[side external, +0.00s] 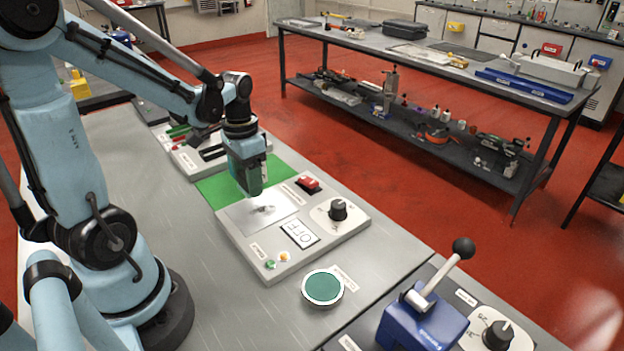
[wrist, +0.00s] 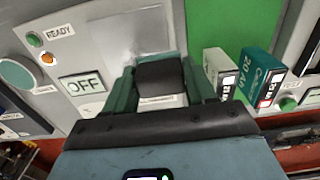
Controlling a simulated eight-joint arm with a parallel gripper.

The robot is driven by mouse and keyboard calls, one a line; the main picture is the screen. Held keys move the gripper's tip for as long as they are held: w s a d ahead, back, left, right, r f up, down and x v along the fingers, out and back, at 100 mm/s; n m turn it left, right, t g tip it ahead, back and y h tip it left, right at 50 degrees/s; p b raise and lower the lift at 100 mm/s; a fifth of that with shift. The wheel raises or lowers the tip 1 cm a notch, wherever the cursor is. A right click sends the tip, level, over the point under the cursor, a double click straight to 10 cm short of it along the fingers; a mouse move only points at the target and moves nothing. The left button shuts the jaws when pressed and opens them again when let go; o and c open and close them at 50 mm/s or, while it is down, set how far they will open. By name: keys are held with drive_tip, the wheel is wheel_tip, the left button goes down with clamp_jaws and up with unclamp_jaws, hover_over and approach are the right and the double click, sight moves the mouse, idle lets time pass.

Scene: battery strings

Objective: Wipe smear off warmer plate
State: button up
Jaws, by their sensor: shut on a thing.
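The warmer (side external: 290,250) is a pale panel on the bench with a bare metal plate (side external: 243,217) at its far-left part; the plate also shows in the wrist view (wrist: 125,35). A small dark smear (side external: 264,209) lies near the middle of the plate in the side view; I cannot make it out in the wrist view. My gripper (side external: 250,190) points down over the plate's far edge by the green mat. In the wrist view its green fingers (wrist: 162,90) are shut on a dark block (wrist: 158,77). Contact with the plate cannot be told.
The warmer carries an OFF display (side external: 300,233), a black knob (side external: 338,209), a red switch (side external: 308,184) and small lamps. A green mat (side external: 282,172) lies beyond. Two labelled cells (wrist: 258,75) stand beside my gripper. A round green pad (side external: 323,286) and blue lever press (side external: 422,318) are nearer.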

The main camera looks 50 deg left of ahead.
sight(272, 217)
drive_tip(key=shift+f, duration=0.85)
drive_tip(key=shift+d+f, duration=0.2)
drive_tip(key=shift+f, duration=0.8)
drive_tip(key=shift+d, duration=0.85)
drive_tip(key=shift+c, duration=0.4)
drive_tip(key=shift+d, duration=2.5)
drive_tip(key=shift+a, duration=3.6)
drive_tip(key=shift+w, duration=0.4)
drive_tip(key=shift+w+d, duration=0.15)
drive_tip(key=shift+d, duration=0.15)
drive_tip(key=shift+d+f, duration=0.1)
drive_tip(key=shift+d, duration=3.1)
drive_tip(key=shift+a, duration=3.55)
drive_tip(key=shift+d+r, duration=0.1)
drive_tip(key=shift+r, duration=4.25)
